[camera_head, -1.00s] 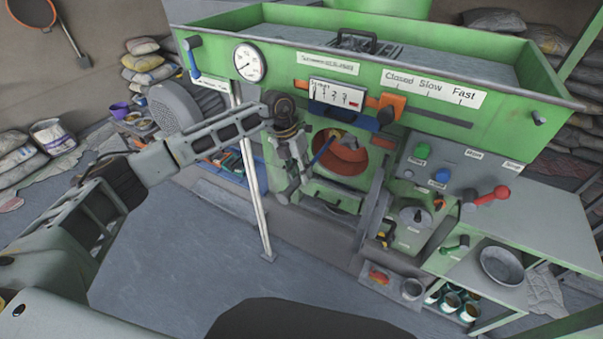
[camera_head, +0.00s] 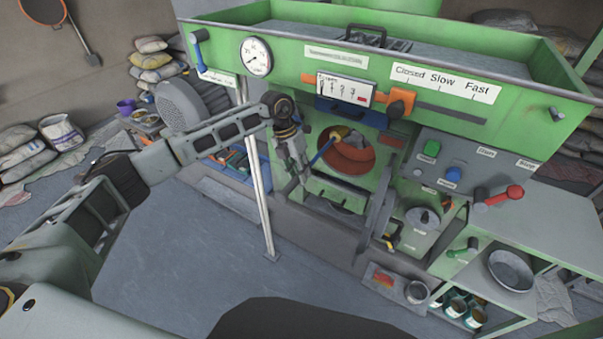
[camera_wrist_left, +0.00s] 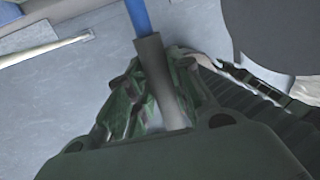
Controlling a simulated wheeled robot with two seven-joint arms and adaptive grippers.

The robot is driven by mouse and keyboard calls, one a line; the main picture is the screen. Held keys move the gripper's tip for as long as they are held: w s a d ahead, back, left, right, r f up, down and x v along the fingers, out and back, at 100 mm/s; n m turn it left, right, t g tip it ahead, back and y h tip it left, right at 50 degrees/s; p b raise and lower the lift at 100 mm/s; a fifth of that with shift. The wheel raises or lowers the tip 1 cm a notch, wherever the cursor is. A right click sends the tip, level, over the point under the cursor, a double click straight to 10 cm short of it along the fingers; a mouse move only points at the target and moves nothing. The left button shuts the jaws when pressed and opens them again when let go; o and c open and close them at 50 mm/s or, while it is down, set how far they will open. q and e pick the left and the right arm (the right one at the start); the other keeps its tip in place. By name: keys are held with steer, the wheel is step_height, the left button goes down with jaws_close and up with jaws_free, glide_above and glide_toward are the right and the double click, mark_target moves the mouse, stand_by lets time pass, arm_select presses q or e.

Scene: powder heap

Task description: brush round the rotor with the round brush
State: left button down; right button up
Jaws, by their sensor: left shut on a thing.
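The round brush shows in the head view as a blue shaft (camera_head: 322,152) with a yellowish head (camera_head: 340,133). My left gripper (camera_head: 301,172) is shut on the brush's grey handle (camera_wrist_left: 157,70), from which the blue shaft (camera_wrist_left: 138,16) runs on in the left wrist view. The orange-red rotor (camera_head: 352,160) sits inside the round opening of the green machine. The brush head lies in front of the upper left of the opening; whether it touches the rotor I cannot tell. The bristles are too small to make out. My right gripper is not in view.
A grey frame bar (camera_head: 377,205) stands just right of the opening. An orange slider (camera_head: 401,101) and a red-handled lever (camera_head: 505,195) stick out from the machine. A white post (camera_head: 261,200) stands left of it. The floor (camera_head: 190,240) is clear.

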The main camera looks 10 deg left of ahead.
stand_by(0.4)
arm_select(q)
steer(key=shift+w+a+f+b, duration=0.1)
steer(key=shift+a+f+b, duration=0.15)
steer(key=shift+f+b, duration=0.45)
steer(key=shift+w+a+f+b, duration=0.15)
steer(key=shift+f+b, duration=0.25)
steer(key=shift+f, duration=0.5)
steer(key=shift+s+f, duration=0.1)
steer(key=b+x, duration=0.1)
steer(key=x, duration=0.2)
steer(key=shift+f+b, duration=0.1)
steer(key=shift+b, duration=0.3)
steer(key=shift+d+f, duration=0.1)
steer(key=shift+s+d+f+b, duration=0.15)
steer(key=shift+d+f+b, duration=0.2)
steer(key=shift+d+f, duration=0.2)
steer(key=shift+s+d+f+b, duration=0.2)
steer(key=shift+d+f+b, duration=0.1)
steer(key=shift+d+f, duration=0.2)
steer(key=shift+s+d, duration=0.1)
steer(key=shift+d, duration=0.05)
stand_by(0.3)
steer(key=shift+s+d+f, duration=0.2)
steer(key=shift+d+f, duration=0.05)
steer(key=shift+d, duration=0.4)
steer(key=shift+s+d+f, duration=0.2)
steer(key=shift+d, duration=0.5)
